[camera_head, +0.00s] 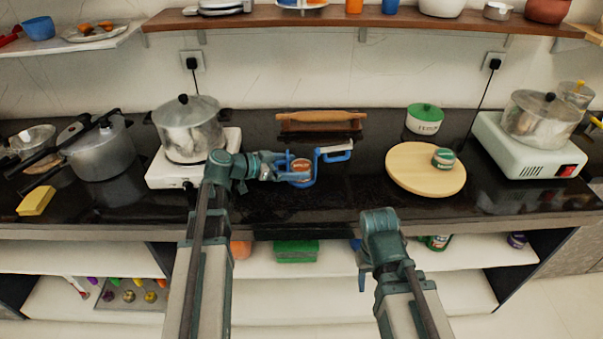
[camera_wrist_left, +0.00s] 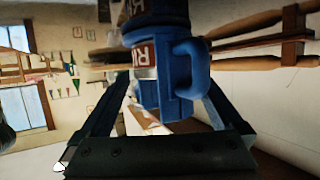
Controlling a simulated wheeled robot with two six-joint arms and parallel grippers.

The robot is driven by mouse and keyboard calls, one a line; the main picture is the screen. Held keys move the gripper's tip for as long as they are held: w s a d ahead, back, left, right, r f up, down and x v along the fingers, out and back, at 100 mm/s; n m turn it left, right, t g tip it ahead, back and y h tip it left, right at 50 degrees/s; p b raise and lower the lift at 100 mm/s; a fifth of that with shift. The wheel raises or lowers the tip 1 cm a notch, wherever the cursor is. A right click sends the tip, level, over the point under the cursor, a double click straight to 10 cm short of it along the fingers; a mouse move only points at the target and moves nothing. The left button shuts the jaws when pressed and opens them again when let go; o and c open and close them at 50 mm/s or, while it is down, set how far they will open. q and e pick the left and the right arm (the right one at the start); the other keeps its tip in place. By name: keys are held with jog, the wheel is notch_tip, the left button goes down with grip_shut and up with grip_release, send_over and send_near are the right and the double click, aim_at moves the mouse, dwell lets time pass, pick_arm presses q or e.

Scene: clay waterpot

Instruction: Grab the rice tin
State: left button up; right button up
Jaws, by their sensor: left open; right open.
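A small tin with a reddish-brown label (camera_head: 301,165) stands on the dark counter left of the middle. In the left wrist view its label (camera_wrist_left: 145,58) shows the letters "RI", with blue parts and a blue loop handle around it. I cannot tell how much of the blue belongs to the tin. My left gripper (camera_head: 302,170) reaches in from the left at the tin. In the left wrist view its two fingers (camera_wrist_left: 165,108) are spread, with the tin between or just beyond them. Contact cannot be made out. My right arm is folded at the counter's front; its gripper is not visible.
A rolling pin (camera_head: 322,117) lies behind the tin. A pot (camera_head: 188,132) on a stove stands left. A round wooden board (camera_head: 412,180) with a small green-lidded tin (camera_head: 443,158) lies right. A white green-lidded container (camera_head: 424,120) stands behind the board.

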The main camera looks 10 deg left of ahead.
aim_at(298, 167)
pick_arm(q)
jog(key=x, duration=0.3)
jog(key=shift+f+b, duration=0.1)
jog(key=shift+b, duration=0.25)
jog(key=c, duration=1.4)
